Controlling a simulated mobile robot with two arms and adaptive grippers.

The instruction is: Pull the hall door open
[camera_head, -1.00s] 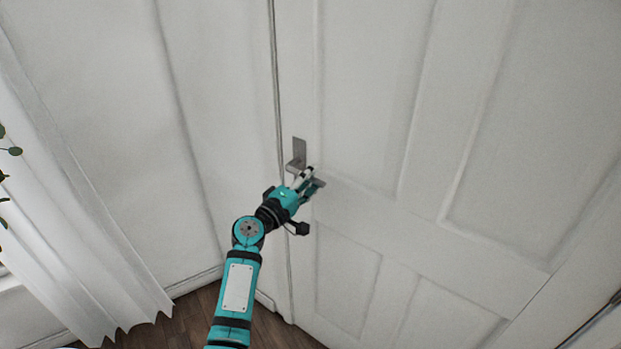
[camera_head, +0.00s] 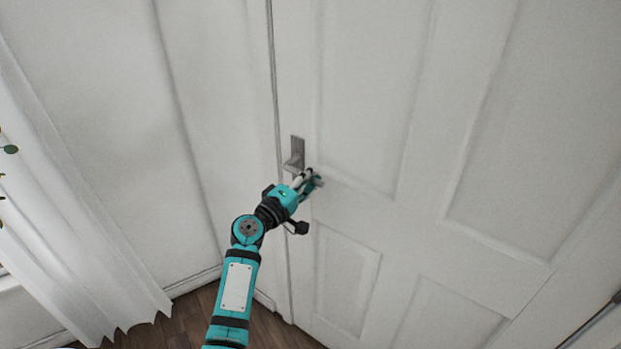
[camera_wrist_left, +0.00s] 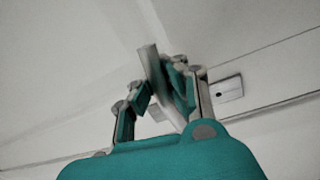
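The white panelled hall door (camera_head: 375,90) stands in front of me and looks closed or very nearly so. Its grey metal handle (camera_head: 296,150) has an upright plate near the door's left edge and a lever reaching right. My left gripper (camera_head: 312,181) is at the lever, just below and right of the plate. In the left wrist view the lever (camera_wrist_left: 150,64) passes between the two fingers of my left gripper (camera_wrist_left: 158,92), which are bent in around it. Part of the lever is hidden by the fingers. My right gripper is not in view.
A white wall (camera_head: 100,90) and a pale curtain (camera_head: 75,255) are on the left, with a few plant leaves at the left edge. The wooden floor (camera_head: 190,318) shows below. A thin dark rod (camera_head: 592,322) shows at the lower right.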

